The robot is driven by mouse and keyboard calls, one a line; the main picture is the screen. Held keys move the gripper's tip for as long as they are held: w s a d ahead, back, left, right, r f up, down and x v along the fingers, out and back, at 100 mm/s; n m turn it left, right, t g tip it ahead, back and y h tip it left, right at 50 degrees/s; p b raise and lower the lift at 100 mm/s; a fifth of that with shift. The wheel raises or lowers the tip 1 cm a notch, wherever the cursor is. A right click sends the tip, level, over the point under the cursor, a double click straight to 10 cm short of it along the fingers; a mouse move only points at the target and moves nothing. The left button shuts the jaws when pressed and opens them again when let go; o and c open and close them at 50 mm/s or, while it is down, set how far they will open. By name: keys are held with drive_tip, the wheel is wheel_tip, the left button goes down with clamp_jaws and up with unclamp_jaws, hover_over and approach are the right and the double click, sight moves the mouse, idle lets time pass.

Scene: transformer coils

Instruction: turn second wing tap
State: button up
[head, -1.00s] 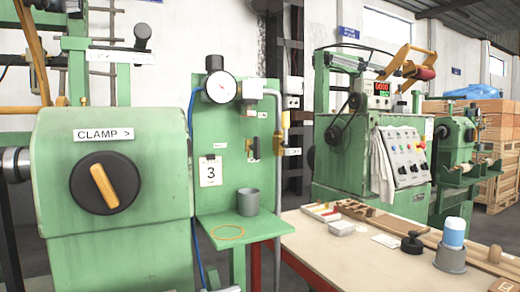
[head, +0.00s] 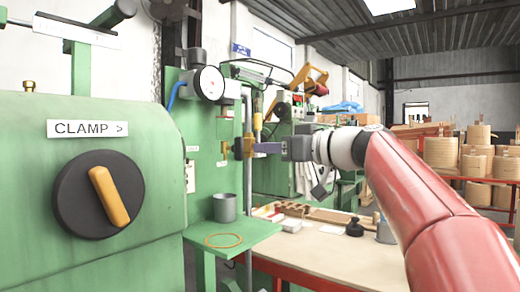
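The green panel (head: 212,128) carries small brass fittings beside a vertical grey pipe (head: 247,185). One small brass fitting (head: 224,148) sits on the panel's face. A yellow-brass piece (head: 243,147) is at the tip of my gripper (head: 250,148); I cannot tell whether it is a wing tap or part of the gripper. My arm reaches in from the right, and its gripper points left at the panel. The finger gap is seen edge-on and too small to read, so I cannot tell whether it is open or shut. The gripper hides part of the pipe.
A green machine with a CLAMP dial (head: 98,195) fills the left. A dial gauge (head: 208,83) is above the fittings. A grey cup (head: 224,208) and an orange ring (head: 224,240) are on the green shelf (head: 250,233) below. A workbench (head: 290,250) stands right of it.

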sight(243, 143)
drive_tip(key=shift+y, duration=0.3)
drive_tip(key=x, duration=0.2)
drive_tip(key=p+x, duration=0.1)
drive_tip(key=x, duration=0.2)
drive_tip(key=p+x, duration=0.1)
drive_tip(key=x, duration=0.1)
drive_tip(key=shift+w+a+r, duration=0.2)
drive_tip(key=shift+w+r, duration=0.2)
drive_tip(key=shift+c, duration=0.4)
clamp_jaws()
